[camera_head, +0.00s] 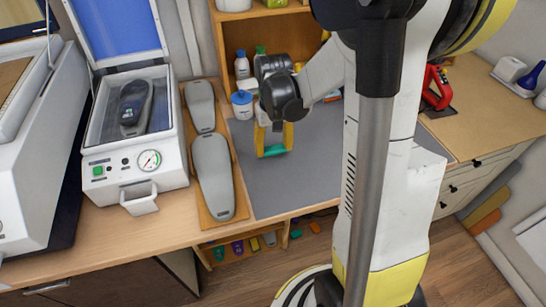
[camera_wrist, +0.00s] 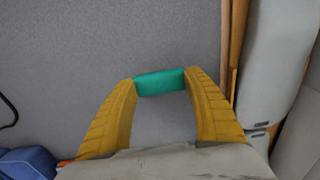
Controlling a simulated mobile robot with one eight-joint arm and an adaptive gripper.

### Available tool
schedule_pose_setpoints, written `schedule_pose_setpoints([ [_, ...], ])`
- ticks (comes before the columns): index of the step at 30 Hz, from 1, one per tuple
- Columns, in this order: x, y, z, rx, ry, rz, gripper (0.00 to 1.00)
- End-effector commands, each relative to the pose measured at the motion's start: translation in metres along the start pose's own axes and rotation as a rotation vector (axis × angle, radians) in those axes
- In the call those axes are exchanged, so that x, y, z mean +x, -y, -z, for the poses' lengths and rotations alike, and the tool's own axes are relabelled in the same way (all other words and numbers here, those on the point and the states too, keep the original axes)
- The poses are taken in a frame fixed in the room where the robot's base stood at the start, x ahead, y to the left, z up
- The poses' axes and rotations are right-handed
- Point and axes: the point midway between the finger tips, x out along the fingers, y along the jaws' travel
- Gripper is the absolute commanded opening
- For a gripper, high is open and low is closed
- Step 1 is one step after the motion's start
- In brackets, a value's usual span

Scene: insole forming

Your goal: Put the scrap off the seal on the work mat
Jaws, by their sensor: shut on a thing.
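The scrap is a small teal-green piece (camera_wrist: 160,82), held between the yellow fingers of my gripper (camera_wrist: 161,84) in the wrist view. My gripper also shows in the head view (camera_head: 275,143), over the grey work mat (camera_head: 300,190), with the teal scrap (camera_head: 274,150) at its tips. Whether the scrap touches the mat I cannot tell. The white press (camera_head: 135,130) stands open at left with its blue lid raised. A dark shoe-shaped form (camera_head: 135,105) lies inside it. The seal edge (camera_head: 172,110) around its opening shows no scrap that I can make out.
Two grey foot-shaped forms (camera_head: 212,165) lie on a wooden board just left of the mat. A blue-and-white jar (camera_head: 242,103) and bottles stand behind the mat. A red tool (camera_head: 437,88) lies at right. The mat's front part is bare.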

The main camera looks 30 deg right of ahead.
Motion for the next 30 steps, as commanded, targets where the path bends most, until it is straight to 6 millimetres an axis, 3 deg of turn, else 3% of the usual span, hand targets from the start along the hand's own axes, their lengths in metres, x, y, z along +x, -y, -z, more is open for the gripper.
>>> schedule_pose_setpoints([
  [7,0.037,0.0,0.0,0.0,0.0,0.0,0.51],
  [19,0.043,0.0,0.0,0.0,0.0,0.0,0.51],
  [21,0.041,0.0,0.0,0.0,0.0,0.0,0.77],
  [22,0.041,0.0,0.0,0.0,0.0,0.0,0.8],
  [30,0.041,0.0,0.0,0.0,0.0,0.0,0.8],
])
